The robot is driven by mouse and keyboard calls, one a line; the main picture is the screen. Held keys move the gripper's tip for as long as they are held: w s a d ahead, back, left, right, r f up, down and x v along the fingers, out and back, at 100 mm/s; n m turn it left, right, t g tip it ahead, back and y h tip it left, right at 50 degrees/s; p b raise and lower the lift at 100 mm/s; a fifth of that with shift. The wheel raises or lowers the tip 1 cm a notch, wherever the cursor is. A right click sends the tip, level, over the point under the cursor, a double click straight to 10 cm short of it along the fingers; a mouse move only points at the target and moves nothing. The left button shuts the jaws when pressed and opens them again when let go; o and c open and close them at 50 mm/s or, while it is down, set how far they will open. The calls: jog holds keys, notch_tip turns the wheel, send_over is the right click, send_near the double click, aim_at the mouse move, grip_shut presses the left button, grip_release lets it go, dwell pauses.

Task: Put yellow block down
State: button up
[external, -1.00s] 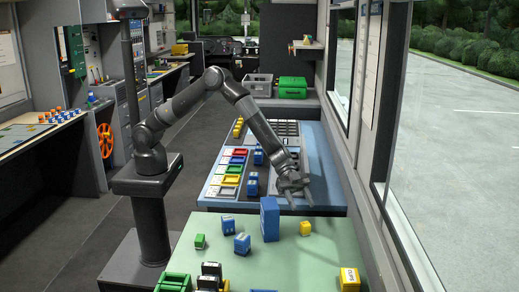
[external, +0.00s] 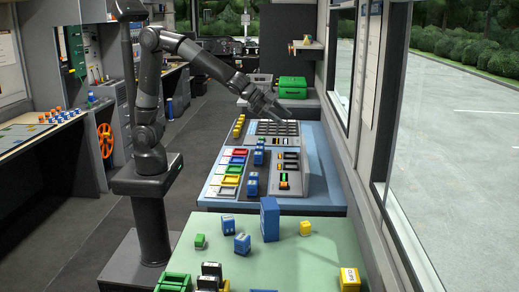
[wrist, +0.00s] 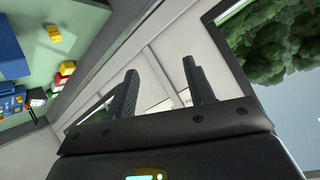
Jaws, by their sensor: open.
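A small yellow block (external: 305,228) stands on the pale green table (external: 325,252), right of a tall blue block (external: 270,219). A yellow block also shows at the upper left of the wrist view (wrist: 53,33). A larger yellow block with dark lettering (external: 350,279) is near the table's front right. My gripper (external: 282,116) is raised over the far part of the control console, well away from the small yellow block. In the wrist view my two fingers (wrist: 163,82) are spread with nothing between them.
The console (external: 278,206) with coloured trays and buttons lies behind the table. A blue-and-white block (external: 242,244), a small green block (external: 200,241) and dark blocks (external: 210,275) are also on the table. The window wall (external: 365,150) runs along the right. Table surface right of centre is clear.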

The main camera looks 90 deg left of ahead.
jog(key=s+a+r+n+g+y, duration=0.1)
jog(key=s+a+r+n+y, duration=0.1)
jog(key=s+a, duration=0.5)
jog(key=s+a+r+n+g+y, duration=0.15)
jog(key=s+a, duration=0.25)
jog(key=s, duration=0.7)
jog(key=s+a+f+n+g+h, duration=0.1)
jog(key=s+f+n+g, duration=0.2)
jog(key=s, duration=1.5)
jog(key=shift+f+h, duration=0.35)
jog(key=shift+f, duration=0.3)
jog(key=shift+o, duration=0.4)
jog(key=shift+w, duration=0.1)
